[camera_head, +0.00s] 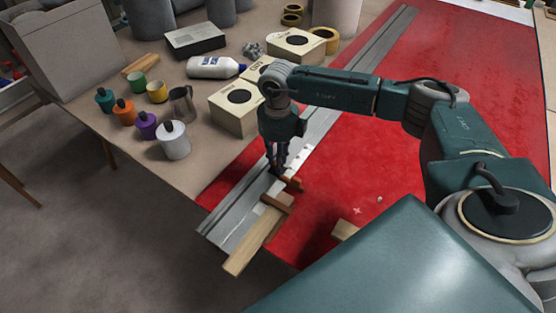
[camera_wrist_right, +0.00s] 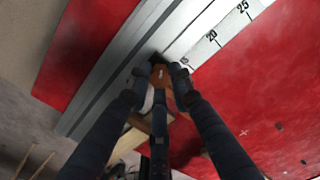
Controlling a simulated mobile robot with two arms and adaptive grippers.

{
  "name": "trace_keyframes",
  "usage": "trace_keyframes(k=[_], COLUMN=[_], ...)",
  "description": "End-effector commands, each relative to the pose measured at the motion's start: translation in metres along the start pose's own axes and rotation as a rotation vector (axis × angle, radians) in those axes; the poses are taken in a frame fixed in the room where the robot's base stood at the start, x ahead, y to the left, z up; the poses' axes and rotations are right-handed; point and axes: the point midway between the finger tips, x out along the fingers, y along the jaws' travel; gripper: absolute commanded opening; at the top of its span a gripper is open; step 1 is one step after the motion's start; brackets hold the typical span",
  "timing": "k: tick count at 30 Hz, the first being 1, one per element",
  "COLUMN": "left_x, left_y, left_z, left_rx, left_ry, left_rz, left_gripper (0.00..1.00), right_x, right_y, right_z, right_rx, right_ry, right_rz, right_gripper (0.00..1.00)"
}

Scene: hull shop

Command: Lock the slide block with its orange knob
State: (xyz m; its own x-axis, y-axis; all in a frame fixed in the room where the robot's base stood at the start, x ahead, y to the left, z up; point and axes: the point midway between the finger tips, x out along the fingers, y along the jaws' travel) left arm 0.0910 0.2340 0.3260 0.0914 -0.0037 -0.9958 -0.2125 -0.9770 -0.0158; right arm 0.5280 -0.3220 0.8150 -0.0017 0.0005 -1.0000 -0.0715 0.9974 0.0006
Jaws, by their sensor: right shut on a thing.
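My right gripper (camera_head: 278,172) points down over the near part of a long metal rail (camera_head: 322,115). In the right wrist view its fingers (camera_wrist_right: 163,75) close around a small orange-brown piece, which looks like the orange knob (camera_wrist_right: 160,76). The fingers hide much of the knob and what lies under it. Orange-brown parts of the slide block (camera_head: 292,184) show just beside the fingertips, on the rail. Whether the block is locked cannot be seen. My left gripper is not in view.
A printed scale (camera_wrist_right: 212,37) runs along the rail. The red sheet (camera_head: 345,185) is mostly clear on the right.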

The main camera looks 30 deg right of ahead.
Motion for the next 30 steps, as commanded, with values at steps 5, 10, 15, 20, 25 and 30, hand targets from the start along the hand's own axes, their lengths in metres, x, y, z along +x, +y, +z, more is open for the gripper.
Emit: trace_keyframes(k=[5, 10, 15, 20, 25, 30], left_x=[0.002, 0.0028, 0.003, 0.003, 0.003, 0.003], left_y=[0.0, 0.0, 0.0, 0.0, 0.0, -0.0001], left_z=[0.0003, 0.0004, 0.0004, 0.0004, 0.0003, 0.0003], left_rx=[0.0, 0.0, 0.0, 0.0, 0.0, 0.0], left_ry=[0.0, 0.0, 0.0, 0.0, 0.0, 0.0], left_rz=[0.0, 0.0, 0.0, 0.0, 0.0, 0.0], left_gripper=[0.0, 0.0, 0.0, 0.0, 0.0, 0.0], right_x=[-0.0011, -0.0016, -0.0022, -0.0021, -0.0026, -0.0028], right_y=[-0.0002, -0.0007, -0.0005, -0.0006, -0.0007, -0.0006], right_z=[0.0021, 0.0022, 0.0026, 0.0025, 0.0027, 0.0028], right_rx=[0.169, 0.323, 0.457, 0.554, 0.623, 0.659], right_ry=[-0.007, -0.007, -0.008, -0.008, -0.009, -0.009], right_rz=[0.001, 0.001, 0.002, 0.002, 0.003, 0.003], right_gripper=[0.0, 0.0, 0.0, 0.0, 0.0, 0.0])
